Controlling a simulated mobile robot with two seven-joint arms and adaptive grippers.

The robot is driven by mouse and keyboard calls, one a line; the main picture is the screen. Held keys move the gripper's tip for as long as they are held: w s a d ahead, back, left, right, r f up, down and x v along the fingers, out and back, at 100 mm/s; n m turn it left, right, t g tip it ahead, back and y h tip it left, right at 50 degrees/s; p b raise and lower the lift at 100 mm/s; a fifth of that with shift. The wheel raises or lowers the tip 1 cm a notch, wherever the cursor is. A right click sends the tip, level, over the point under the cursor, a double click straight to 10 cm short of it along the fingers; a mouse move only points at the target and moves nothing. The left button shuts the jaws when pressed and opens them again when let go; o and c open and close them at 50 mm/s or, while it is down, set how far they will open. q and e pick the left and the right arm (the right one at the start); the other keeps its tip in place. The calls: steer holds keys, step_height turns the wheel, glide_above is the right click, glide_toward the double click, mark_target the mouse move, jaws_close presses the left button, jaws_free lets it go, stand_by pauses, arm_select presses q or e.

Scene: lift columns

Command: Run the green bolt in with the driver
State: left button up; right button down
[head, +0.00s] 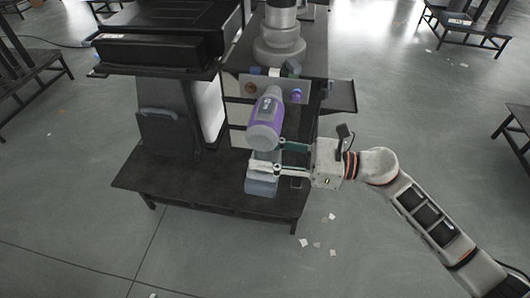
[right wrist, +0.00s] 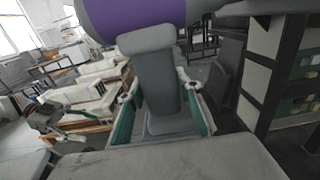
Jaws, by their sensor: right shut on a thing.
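My right gripper (head: 268,157) comes in from the right, shut on the driver (head: 265,118). The driver has a purple and grey body, a grey handle and a grey-blue foot. Its nose points away, towards a pale upright panel with small coloured pieces. A dark green piece, seemingly the green bolt (head: 292,68), shows small at the panel's upper right, beyond the nose and apart from it. In the right wrist view the fingers (right wrist: 157,88) lie either side of the driver's grey handle (right wrist: 155,75); no bolt shows there. My left gripper is not in view.
The pale panel (head: 240,88) also carries blue, brown and purple pieces. A black bench (head: 180,188) lies below the driver. A dark cabinet-like unit (head: 160,50) stands left, and a grey-white round stacked unit (head: 280,45) behind the panel. The floor (head: 400,110) at the right is mostly free.

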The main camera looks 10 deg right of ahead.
arm_select(q)
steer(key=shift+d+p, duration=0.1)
steer(key=shift+p, duration=0.45)
arm_select(e)
steer(key=shift+s+a+r, duration=0.1)
steer(key=shift+s+a, duration=0.15)
steer(key=shift+s, duration=0.5)
steer(key=shift+s+a, duration=0.25)
steer(key=shift+s, duration=0.5)
steer(key=shift+s+a+r, duration=0.1)
steer(key=shift+s+a, duration=0.15)
steer(key=shift+s, duration=0.5)
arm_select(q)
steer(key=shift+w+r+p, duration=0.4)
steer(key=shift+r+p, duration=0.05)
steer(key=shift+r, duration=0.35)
arm_select(e)
steer(key=shift+s+a, duration=0.2)
steer(key=shift+s, duration=0.45)
steer(key=shift+s+a, duration=0.25)
steer(key=shift+s, duration=0.35)
steer(key=shift+s+a, duration=0.2)
steer(key=shift+s, duration=0.45)
